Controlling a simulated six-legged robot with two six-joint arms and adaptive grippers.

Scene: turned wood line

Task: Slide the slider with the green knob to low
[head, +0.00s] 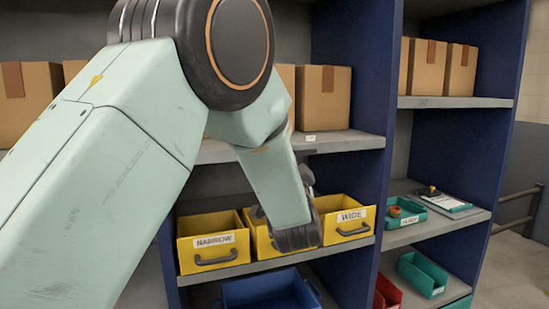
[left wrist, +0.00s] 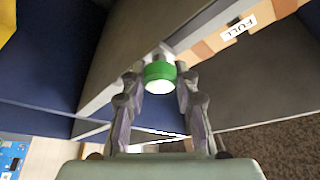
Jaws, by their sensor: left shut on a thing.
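In the left wrist view the green knob (left wrist: 160,71), with a pale end face, sits between the two fingertips of my left gripper (left wrist: 161,80). The fingers are shut on it from both sides. The knob is at the near end of a wood-coloured strip (left wrist: 205,45) along a shelf edge. A label reading FULL (left wrist: 240,27) is on the strip, up and right of the knob. No label reading low can be made out. In the head view my left arm comes in from the left and reaches the shelves; the knob does not show there. My right gripper is out of view.
Yellow bins labelled NARROW (head: 212,241) and WIDE (head: 345,218) stand on the middle shelf, with another yellow bin behind my arm. A blue bin (head: 270,292) is below. Cardboard boxes (head: 323,97) stand above. Teal trays (head: 422,274) and a clipboard (head: 446,202) are right.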

